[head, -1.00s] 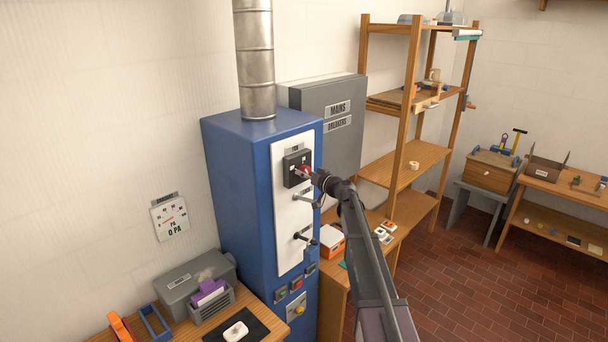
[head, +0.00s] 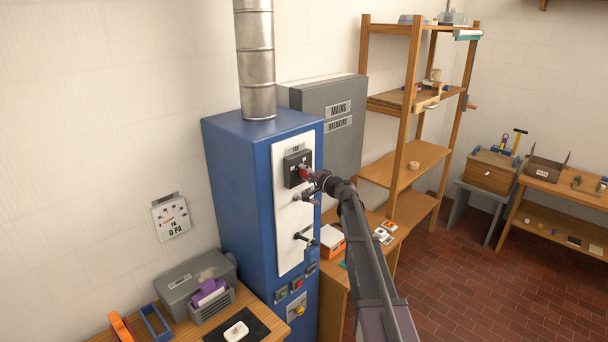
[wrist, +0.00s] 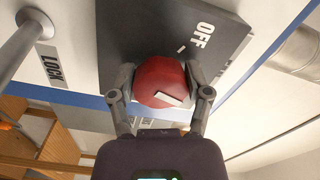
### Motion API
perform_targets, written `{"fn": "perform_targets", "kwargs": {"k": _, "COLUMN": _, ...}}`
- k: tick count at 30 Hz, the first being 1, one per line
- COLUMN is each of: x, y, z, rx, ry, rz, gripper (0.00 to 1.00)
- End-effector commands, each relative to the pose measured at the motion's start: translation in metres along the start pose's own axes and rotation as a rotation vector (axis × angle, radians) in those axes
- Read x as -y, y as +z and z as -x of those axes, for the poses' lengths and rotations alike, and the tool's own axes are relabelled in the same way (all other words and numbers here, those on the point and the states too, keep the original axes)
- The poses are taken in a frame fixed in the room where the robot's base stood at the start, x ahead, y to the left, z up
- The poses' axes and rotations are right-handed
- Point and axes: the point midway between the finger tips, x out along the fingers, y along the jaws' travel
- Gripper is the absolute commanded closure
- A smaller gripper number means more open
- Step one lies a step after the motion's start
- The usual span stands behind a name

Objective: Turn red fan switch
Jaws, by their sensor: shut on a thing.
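The red fan switch (wrist: 160,82) is a round red knob with a pale mark on its face. It sits on a dark switch plate (head: 292,168) on the white panel of the blue cabinet, under a label reading FAN. In the wrist view, the word OFF shows on the plate beside the knob. My gripper (wrist: 162,90) is shut on the knob, one finger at each side. In the head view my gripper (head: 309,175) is at the knob, which is partly hidden by it.
A handle (head: 303,197) and a dark lever (head: 304,239) stick out of the white panel (head: 288,255) below the switch. A grey mains breakers box (head: 340,100) stands to the right. A wooden shelf (head: 410,150) stands further right. A gauge (head: 170,217) hangs at left.

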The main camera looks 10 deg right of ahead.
Motion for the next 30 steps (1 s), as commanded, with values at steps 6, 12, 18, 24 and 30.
{"fn": "perform_targets", "kwargs": {"k": 6, "x": 0.0004, "y": 0.0028, "z": 0.0005, "rx": 0.006, "ry": 0.001, "rz": -0.089, "gripper": 0.84}}
{"fn": "perform_targets", "kwargs": {"k": 12, "x": 0.0005, "y": 0.0029, "z": 0.0004, "rx": 0.006, "ry": 0.001, "rz": -0.119, "gripper": 0.84}}
{"fn": "perform_targets", "kwargs": {"k": 18, "x": 0.0006, "y": 0.0030, "z": 0.0004, "rx": 0.006, "ry": 0.001, "rz": -0.121, "gripper": 0.84}}
{"fn": "perform_targets", "kwargs": {"k": 24, "x": 0.0006, "y": 0.0029, "z": 0.0004, "rx": 0.005, "ry": 0.001, "rz": -0.120, "gripper": 0.19}}
{"fn": "perform_targets", "kwargs": {"k": 30, "x": 0.0006, "y": 0.0018, "z": 0.0000, "rx": 0.003, "ry": 0.000, "rz": -0.120, "gripper": 0.02}}
